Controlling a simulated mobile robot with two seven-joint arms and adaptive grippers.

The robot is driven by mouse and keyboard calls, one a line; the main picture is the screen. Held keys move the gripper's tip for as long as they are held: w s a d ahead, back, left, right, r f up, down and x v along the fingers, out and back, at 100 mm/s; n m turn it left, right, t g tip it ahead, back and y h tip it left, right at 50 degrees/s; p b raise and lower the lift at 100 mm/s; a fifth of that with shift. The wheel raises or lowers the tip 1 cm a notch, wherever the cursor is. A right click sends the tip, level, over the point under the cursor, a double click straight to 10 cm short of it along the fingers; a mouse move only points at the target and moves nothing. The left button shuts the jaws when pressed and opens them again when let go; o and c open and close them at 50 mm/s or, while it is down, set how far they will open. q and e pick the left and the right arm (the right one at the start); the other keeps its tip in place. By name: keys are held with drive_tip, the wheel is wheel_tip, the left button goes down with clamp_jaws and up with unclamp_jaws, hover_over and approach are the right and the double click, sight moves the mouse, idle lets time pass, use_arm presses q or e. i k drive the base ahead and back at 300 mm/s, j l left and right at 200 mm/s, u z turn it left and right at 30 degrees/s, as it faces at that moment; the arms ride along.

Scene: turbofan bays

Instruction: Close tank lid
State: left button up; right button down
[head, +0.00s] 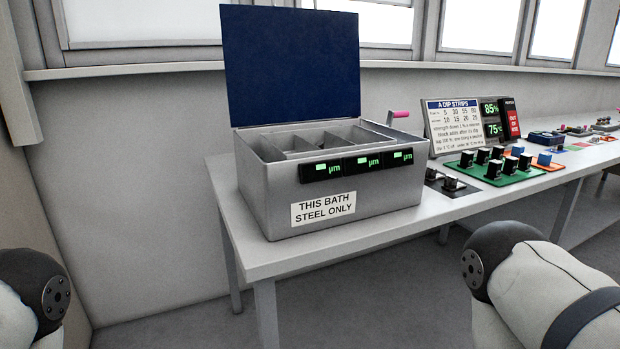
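A grey metal tank (256,204) sits on the near end of a long white bench, in the middle of the head view. Its dark blue lid (290,65) stands open, upright along the tank's back edge. The tank top is open and shows several divided compartments inside. Its front carries green "µm" displays and a label reading "THIS BATH STEEL ONLY". A lever with a pink grip (401,114) sticks out at the tank's right side. Parts of my two arms show at the lower left and lower right corners, apart from the tank. Neither gripper is in view.
A display board titled "A DIP STRIPS" (454,127) stands right of the tank. A green tray with black blocks (467,171) and smaller items lie further along the bench (400,222). A wall and window sill are behind the lid. The floor in front is clear.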

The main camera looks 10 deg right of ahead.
sight(282, 64)
drive_tip(key=i+j+z, duration=0.15)
drive_tip(key=j+z, duration=0.15)
drive_tip(key=j, duration=0.45)
drive_tip(key=i+j+z, duration=0.1)
drive_tip(key=j+z, duration=0.2)
drive_tip(key=j, duration=0.5)
drive_tip(key=i+j+z, duration=0.15)
drive_tip(key=j, duration=0.2)
drive_tip(key=i+j+z, duration=0.15)
drive_tip(key=j, duration=0.15)
drive_tip(key=j+z, duration=0.15)
drive_tip(key=j, duration=0.2)
drive_tip(key=i+j+z, duration=0.15)
drive_tip(key=j, duration=0.25)
drive_tip(key=i+j+z, duration=0.15)
drive_tip(key=j, duration=0.15)
drive_tip(key=i+j+z, duration=0.2)
drive_tip(key=j, duration=0.15)
drive_tip(key=i+j+z, duration=0.15)
drive_tip(key=j, duration=0.2)
drive_tip(key=j+z, duration=0.15)
drive_tip(key=j, duration=0.2)
